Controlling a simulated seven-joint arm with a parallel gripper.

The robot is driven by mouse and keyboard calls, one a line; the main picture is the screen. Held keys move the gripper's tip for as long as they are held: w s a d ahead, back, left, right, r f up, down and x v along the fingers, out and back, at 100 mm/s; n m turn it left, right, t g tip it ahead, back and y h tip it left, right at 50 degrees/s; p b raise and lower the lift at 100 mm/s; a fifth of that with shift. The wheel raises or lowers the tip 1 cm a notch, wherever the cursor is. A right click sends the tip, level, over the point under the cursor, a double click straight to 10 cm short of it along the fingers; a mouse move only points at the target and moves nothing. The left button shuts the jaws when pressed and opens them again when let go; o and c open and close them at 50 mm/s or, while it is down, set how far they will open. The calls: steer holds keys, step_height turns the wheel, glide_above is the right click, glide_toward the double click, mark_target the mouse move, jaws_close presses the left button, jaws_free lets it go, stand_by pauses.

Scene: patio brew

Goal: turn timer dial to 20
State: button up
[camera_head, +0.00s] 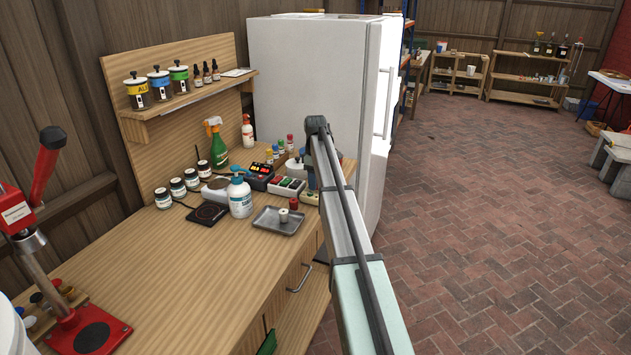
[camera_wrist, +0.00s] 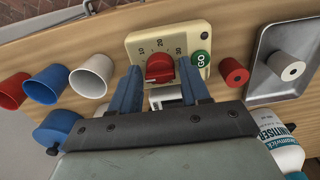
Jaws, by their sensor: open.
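The timer (camera_wrist: 198,38) is a cream box in the wrist view with the marks 10, 20 and 30 around a red dial (camera_wrist: 160,68). A green GO button (camera_wrist: 201,59) sits to the right of the dial. I cannot tell exactly which mark the dial points to. My gripper (camera_wrist: 160,72) is open, with one blue finger on each side of the dial. I cannot tell whether either finger touches it. In the head view my arm reaches over the counter and hides most of the gripper.
Red, blue and white cups (camera_wrist: 92,76) are left of the timer. A white fridge (camera_head: 310,75) stands behind.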

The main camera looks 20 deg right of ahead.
steer(key=shift+f, duration=0.2)
steer(key=c, duration=0.8)
steer(key=shift+o, duration=0.2)
